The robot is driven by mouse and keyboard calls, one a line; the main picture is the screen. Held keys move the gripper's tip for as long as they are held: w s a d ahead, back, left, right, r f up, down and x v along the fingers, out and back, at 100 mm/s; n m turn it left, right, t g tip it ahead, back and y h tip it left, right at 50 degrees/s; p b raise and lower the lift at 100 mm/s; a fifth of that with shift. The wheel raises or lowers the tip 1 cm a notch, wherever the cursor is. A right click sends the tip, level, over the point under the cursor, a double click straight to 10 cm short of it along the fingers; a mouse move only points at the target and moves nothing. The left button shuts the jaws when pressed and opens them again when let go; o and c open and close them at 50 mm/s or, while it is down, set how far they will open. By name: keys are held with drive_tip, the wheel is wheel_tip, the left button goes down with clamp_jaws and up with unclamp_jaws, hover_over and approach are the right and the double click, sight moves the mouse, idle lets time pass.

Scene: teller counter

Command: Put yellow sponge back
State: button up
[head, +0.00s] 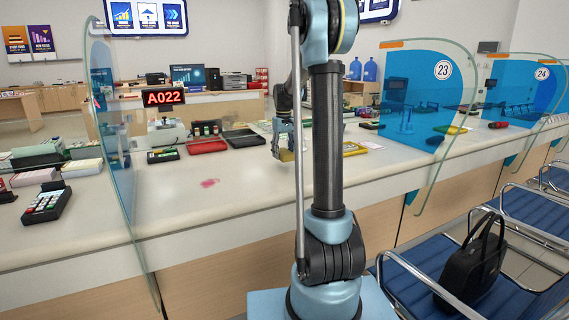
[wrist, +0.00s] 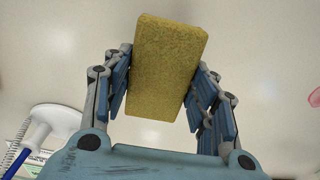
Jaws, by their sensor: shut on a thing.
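A yellow sponge (wrist: 165,68) is held between the fingers of my gripper (wrist: 160,95) in the wrist view. The fingers press on its two long sides, and it sits slightly tilted. Pale countertop shows all around it, and it appears to be held above the counter. In the head view my gripper (head: 284,148) is over the counter, left of my arm's upright link, and a bit of the sponge (head: 287,156) shows at its lower end. A pink stain (head: 209,183) lies on the counter, left of and nearer than the gripper; its edge also shows in the wrist view (wrist: 314,97).
A red tray (head: 207,147) and a dark tray (head: 244,139) stand left of the gripper. A yellow tray (head: 354,149) is right of my arm, partly hidden. A glass divider (head: 117,150) rises at left. A white stand (wrist: 50,122) appears in the wrist view.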

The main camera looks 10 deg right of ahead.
sight(284, 167)
drive_tip(key=shift+f, duration=2.25)
drive_tip(key=o, duration=1)
drive_tip(key=shift+c, duration=0.2)
